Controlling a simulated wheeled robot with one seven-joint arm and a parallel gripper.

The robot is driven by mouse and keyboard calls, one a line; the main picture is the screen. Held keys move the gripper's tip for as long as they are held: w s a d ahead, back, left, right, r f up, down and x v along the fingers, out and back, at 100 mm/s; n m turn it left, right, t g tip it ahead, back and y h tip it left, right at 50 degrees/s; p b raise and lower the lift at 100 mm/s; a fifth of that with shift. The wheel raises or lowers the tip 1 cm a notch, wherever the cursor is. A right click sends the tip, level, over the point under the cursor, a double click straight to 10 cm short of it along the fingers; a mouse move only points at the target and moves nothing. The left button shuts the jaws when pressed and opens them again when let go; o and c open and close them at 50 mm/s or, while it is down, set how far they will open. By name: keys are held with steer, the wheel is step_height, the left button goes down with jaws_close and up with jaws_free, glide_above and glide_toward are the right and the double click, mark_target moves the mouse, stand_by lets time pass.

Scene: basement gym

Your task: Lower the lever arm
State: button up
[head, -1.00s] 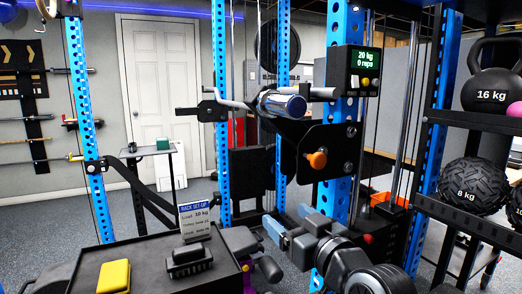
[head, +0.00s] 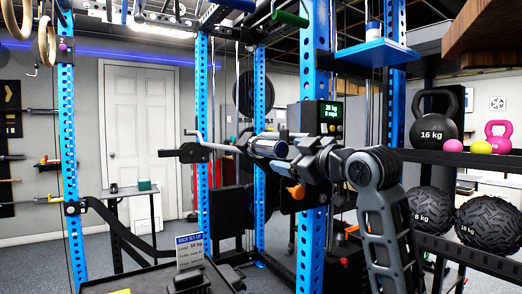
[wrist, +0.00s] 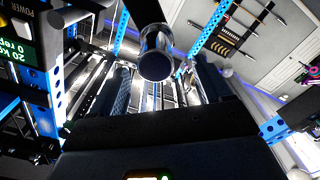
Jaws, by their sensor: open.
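The lever arm on the blue rack has a chrome sleeve (head: 262,146) pointing toward me, with a black plate and orange knob (head: 296,192) just below and to its right. My gripper (head: 274,151) is open at the sleeve's near end and partly hides it. In the wrist view, the sleeve's round dark end (wrist: 155,65) shows at the top, in line with the gap between my open fingers (wrist: 162,75). Nothing is gripped. I cannot tell whether the fingertips reach past the sleeve's end. A thin chrome handle (head: 201,141) shows left of the sleeve.
A display (head: 328,112) hangs on the rack upright behind my arm. Shelves at right hold kettlebells (head: 434,122) and black balls (head: 482,223). A black table with a set-up card (head: 190,252) stands in front. A blue shelf (head: 364,52) juts out above.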

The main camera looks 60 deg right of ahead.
mark_target(272, 148)
steer(key=shift+w+d+r, duration=0.2)
steer(key=shift+d+r, duration=0.05)
steer(key=shift+r, duration=0.2)
steer(key=shift+w+d, duration=0.1)
steer(key=shift+w, duration=0.15)
steer(key=p+x, duration=0.1)
steer(key=x, duration=0.6)
steer(key=shift+w+d, duration=0.1)
steer(key=shift+w, duration=0.05)
steer(key=shift+c, duration=0.2)
jaws_close()
steer(key=w+a+f+n+b, duration=0.1)
steer(key=a+f+n+b, duration=0.1)
steer(key=f+b, duration=0.4)
steer(key=w+a+f+n+b, duration=0.1)
steer(key=a+f+n+b, duration=0.1)
steer(key=f+n+b, duration=0.3)
steer(key=shift+w+a+f+b, duration=0.3)
steer(key=shift+f+b, duration=0.65)
steer(key=shift+f, duration=0.4)
